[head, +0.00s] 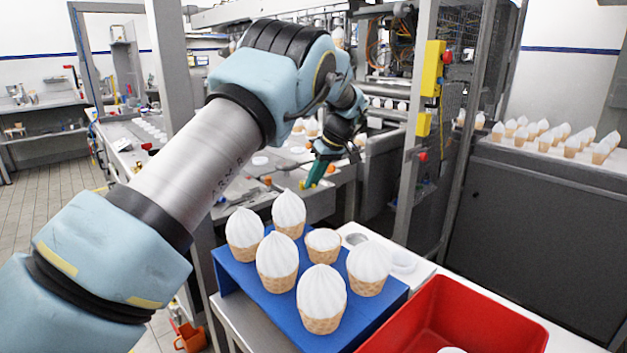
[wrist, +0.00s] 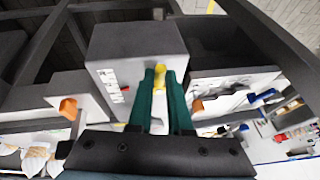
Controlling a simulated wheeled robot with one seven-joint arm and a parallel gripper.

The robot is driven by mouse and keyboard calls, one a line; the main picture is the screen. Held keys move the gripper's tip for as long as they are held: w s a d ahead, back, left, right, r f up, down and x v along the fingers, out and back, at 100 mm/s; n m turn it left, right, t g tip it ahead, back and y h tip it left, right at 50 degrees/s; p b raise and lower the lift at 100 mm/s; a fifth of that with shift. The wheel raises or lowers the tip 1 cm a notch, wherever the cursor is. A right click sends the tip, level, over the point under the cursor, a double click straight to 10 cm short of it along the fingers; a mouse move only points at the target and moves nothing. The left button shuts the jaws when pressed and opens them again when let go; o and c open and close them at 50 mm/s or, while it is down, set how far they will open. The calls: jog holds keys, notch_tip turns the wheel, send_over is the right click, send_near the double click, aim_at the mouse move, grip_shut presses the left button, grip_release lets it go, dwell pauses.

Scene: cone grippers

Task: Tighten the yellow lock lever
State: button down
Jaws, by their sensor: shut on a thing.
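My gripper (head: 317,172) reaches into the machine in the head view, with its green fingers pointing down. In the wrist view, the two green fingers of my gripper (wrist: 161,72) are shut on the yellow lock lever (wrist: 160,78). The lever's yellow end shows between the fingertips, in front of a grey block (wrist: 130,45) with a red mark. In the head view the fingers and arm mostly hide the lever, and its angle is hard to tell.
Orange knobs (wrist: 68,107) flank the grey block. A grey machine post (head: 415,130) stands right of my arm. A blue tray (head: 235,268) of cream-topped cones and a red crate (head: 462,310) are in front. More cones stand on the right conveyor.

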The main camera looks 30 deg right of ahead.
jog(key=c, duration=0.8)
grip_release()
jog(key=shift+c, duration=0.2)
jog(key=b+v, duration=0.1)
jog(key=v, duration=0.9)
jog(key=shift+r+b, duration=0.4)
jog(key=shift+s, duration=0.15)
